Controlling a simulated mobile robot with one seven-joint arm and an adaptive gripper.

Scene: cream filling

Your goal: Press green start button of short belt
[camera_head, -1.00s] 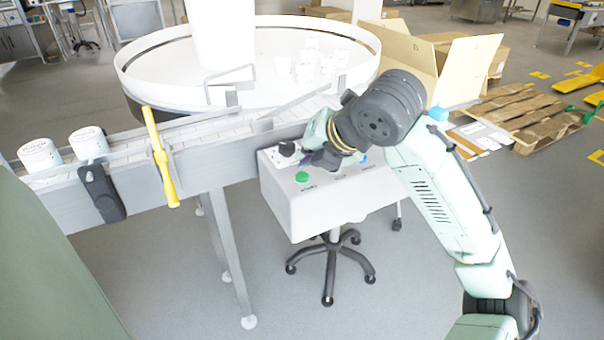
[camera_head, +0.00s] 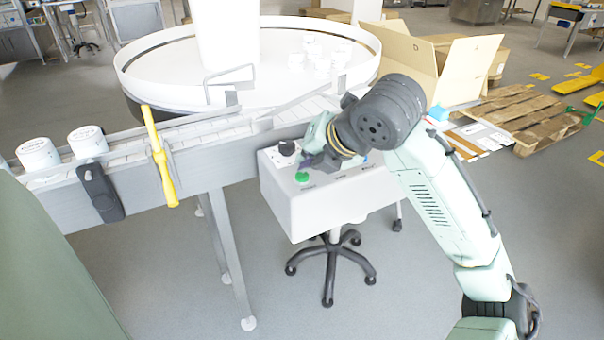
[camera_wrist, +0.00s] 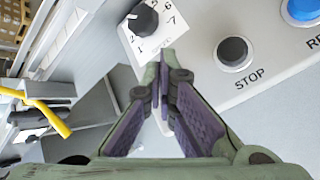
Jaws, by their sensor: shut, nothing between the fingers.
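The white control box (camera_head: 318,203) stands beside the conveyor. Its green button (camera_head: 302,178) is at the left of its top. My gripper (camera_head: 306,166) is shut and empty, with its fingertips just above and beside the green button; I cannot tell whether they touch it. In the wrist view, my gripper's purple-padded fingers (camera_wrist: 164,62) come together over the panel (camera_wrist: 275,82), between the numbered black dial (camera_wrist: 143,20) and the black STOP button (camera_wrist: 234,52). The green button does not show there and is probably hidden behind the fingers.
A blue button (camera_wrist: 302,10) lies beyond STOP. The conveyor (camera_head: 140,160) holds white tubs (camera_head: 88,141) and a yellow bar (camera_head: 158,155). A round white turntable (camera_head: 150,70) is behind. An open cardboard box (camera_head: 460,70) and a pallet (camera_head: 520,115) are at the right.

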